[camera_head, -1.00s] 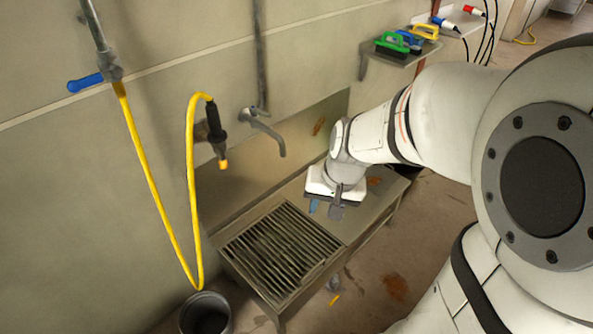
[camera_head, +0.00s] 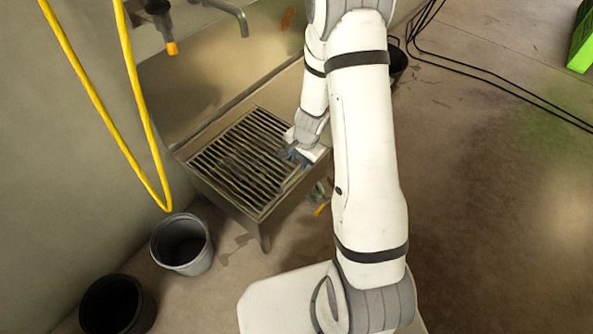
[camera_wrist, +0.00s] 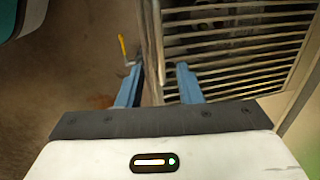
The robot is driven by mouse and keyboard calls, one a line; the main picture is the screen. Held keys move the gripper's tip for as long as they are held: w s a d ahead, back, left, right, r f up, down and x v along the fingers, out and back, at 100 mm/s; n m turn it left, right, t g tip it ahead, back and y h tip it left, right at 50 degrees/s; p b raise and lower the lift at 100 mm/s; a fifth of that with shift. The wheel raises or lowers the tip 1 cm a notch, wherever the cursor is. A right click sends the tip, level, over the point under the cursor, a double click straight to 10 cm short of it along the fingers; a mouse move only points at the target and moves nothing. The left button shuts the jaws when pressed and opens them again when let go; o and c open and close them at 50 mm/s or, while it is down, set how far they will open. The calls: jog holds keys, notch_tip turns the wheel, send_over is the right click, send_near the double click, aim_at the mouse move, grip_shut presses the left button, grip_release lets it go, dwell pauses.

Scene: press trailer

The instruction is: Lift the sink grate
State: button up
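The sink grate (camera_head: 247,160) is a rack of parallel metal bars. It lies flat in the top of the metal sink (camera_head: 216,187) along the wall. In the wrist view the grate's bars (camera_wrist: 240,48) fill the upper right. My gripper (camera_head: 296,155) is at the grate's right side in the head view. In the wrist view my gripper (camera_wrist: 158,80) has two blue fingers spread apart with nothing held. One finger lies over the grate's bars and the other is outside the sink's edge. I cannot tell whether either finger touches.
A yellow-handled valve (camera_head: 321,209) sits below the sink, and shows near my outer finger in the wrist view (camera_wrist: 123,48). A grey bucket (camera_head: 182,245) and a dark bucket (camera_head: 115,305) stand on the floor. A yellow hose (camera_head: 140,110) hangs at left. The right floor is mostly open.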

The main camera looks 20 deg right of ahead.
aim_at(295, 170)
jog(key=f, duration=0.1)
jog(key=f+b, duration=0.1)
jog(key=f, duration=0.1)
jog(key=f+b, duration=0.1)
jog(key=shift+w+a+f, duration=0.3)
jog(key=shift+w, duration=0.05)
jog(key=shift+c, duration=0.2)
grip_shut()
